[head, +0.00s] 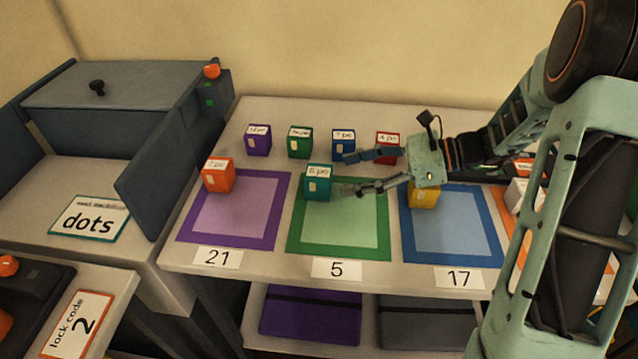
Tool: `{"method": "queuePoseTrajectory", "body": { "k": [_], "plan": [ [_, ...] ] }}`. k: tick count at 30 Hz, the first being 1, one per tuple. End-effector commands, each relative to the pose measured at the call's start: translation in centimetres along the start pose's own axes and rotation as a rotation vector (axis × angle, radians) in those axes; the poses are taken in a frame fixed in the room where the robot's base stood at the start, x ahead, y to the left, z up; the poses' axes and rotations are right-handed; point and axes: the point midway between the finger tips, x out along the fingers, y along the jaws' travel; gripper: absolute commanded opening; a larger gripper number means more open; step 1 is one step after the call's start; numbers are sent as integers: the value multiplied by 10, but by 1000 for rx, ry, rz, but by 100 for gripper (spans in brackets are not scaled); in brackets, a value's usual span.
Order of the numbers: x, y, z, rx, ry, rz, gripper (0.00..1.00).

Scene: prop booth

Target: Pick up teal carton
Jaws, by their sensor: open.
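The teal carton (318,183) stands upright on the back part of the green-bordered mat (340,246), with a white label on its top. My gripper (352,174) reaches in from the right with its fingers spread apart. Its fingertips are just to the right of the teal carton, and the gap between them is empty. I cannot tell from this view whether the nearer fingertip touches the carton.
Purple (258,140), green (300,142), blue (343,144) and red (387,147) cartons stand in a back row. An orange carton (218,175) is on the purple mat (234,241). A yellow carton (424,196) is on the blue mat (452,255), partly behind my gripper.

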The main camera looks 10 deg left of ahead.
Motion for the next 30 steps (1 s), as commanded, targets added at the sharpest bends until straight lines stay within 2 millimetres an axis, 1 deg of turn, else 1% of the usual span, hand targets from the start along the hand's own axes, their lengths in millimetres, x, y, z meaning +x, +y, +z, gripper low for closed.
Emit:
{"method": "queuePoseTrajectory", "body": {
  "k": [1,3,10,18,21,26,30],
  "plan": [
    [10,1,-2,0,1,4,59],
    [20,1,-1,0,1,3,59],
    [38,1,-1,0,1,2,59],
    [77,1,-1,0,2,3,59],
    [81,0,-1,0,3,0,59],
    [80,0,-1,0,3,0,59],
    [80,0,-1,0,3,0,44]
  ]
}}
